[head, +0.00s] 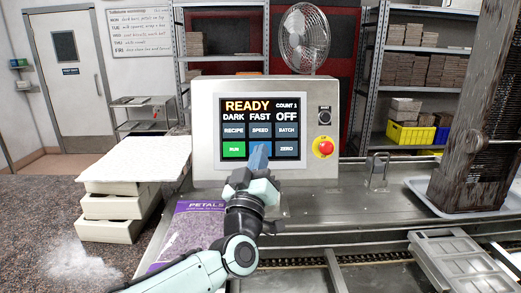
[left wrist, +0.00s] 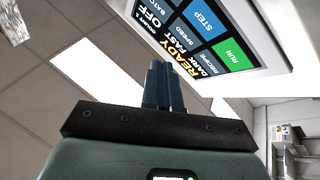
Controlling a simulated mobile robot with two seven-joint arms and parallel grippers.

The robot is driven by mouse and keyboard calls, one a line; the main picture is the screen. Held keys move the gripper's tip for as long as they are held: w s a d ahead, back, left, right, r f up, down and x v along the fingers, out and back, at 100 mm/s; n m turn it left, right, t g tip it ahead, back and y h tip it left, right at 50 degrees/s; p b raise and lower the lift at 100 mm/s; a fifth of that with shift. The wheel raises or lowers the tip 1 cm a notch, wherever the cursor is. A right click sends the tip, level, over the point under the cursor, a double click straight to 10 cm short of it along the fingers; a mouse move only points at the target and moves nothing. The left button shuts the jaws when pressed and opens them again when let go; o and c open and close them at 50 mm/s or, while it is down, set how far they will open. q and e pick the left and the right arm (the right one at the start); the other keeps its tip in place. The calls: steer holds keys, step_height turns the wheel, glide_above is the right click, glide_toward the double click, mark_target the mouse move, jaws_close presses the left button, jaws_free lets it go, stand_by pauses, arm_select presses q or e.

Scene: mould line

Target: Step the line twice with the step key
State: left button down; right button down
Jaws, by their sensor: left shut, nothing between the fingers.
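The control panel (head: 207,120) stands on the steel bench with a lit screen. The screen reads READY, COUNT 1, DARK, FAST and OFF. Its green RUN key (head: 233,149) is at lower left and the ZERO key (head: 286,150) at lower right. My left gripper (head: 259,150) is shut and empty, in front of the place between them, and hides the step key in the head view. The blue STEP key (left wrist: 203,18) shows in the left wrist view, beyond the shut fingertips (left wrist: 161,66). I cannot tell contact there. My right gripper is not in view.
A red stop button (head: 325,147) and a black switch (head: 324,117) sit on the panel's right side. A purple PETALS bag (head: 190,228) lies below it, stacked trays (head: 120,204) at left. A metal mould (head: 462,262) lies at right by the chain line.

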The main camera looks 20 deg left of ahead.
arm_select(q)
steer(key=w+a+f, duration=0.2)
steer(key=w, duration=0.3)
steer(key=shift+w+a, duration=0.25)
steer(key=shift+a, duration=0.1)
steer(key=shift+f, duration=0.1)
stand_by(1.7)
steer(key=shift+w+a+f, duration=0.1)
steer(key=shift+w+a, duration=0.05)
steer(key=shift+w, duration=0.2)
steer(key=shift+w+a+f, duration=0.1)
steer(key=shift+w+a, duration=0.05)
steer(key=shift+w, duration=0.1)
stand_by(0.6)
stand_by(0.3)
steer(key=shift+s+d+r+b, duration=0.25)
steer(key=shift+s+d+b, duration=0.15)
steer(key=shift+s, duration=0.2)
